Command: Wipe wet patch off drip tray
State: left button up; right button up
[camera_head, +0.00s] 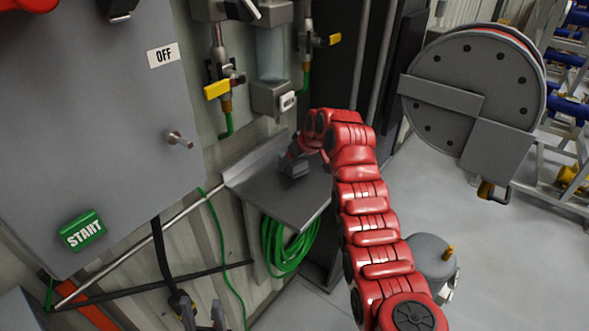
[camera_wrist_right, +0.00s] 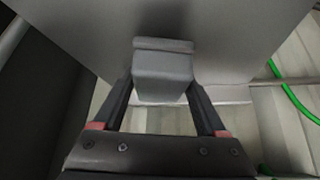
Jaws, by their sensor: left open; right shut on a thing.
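The drip tray (camera_head: 308,207) is a grey metal shelf with a raised back edge, fixed to the wall. It also fills the upper part of the right wrist view (camera_wrist_right: 85,35). My right gripper (camera_head: 291,165) is over the tray, shut on a grey block-like wiper (camera_head: 294,171). The right wrist view shows the wiper (camera_wrist_right: 163,78) between both fingers, its far end at or close to the tray surface; contact is hard to tell. I cannot make out a wet patch in either view. My left gripper (camera_head: 200,316) is open and empty, low at the bottom edge.
A green hose coil (camera_head: 290,243) hangs below the tray. Valves with yellow handles (camera_head: 217,89) and a filter housing (camera_head: 271,97) are above it. A grey cabinet with a green START button (camera_head: 83,230) stands left. A round grey reel (camera_head: 470,85) is at right.

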jog(key=shift+s+d+r, duration=0.1)
jog(key=shift+s+r, duration=0.05)
jog(key=shift+r, duration=0.5)
jog(key=shift+s+d+r, duration=0.1)
jog(key=shift+r, duration=0.5)
jog(key=shift+w+a+r, duration=0.1)
jog(key=shift+w+r, duration=0.05)
jog(key=shift+r, duration=0.55)
jog(key=shift+r+b, duration=0.3)
jog(key=shift+r, duration=0.6)
jog(key=shift+f, duration=0.1)
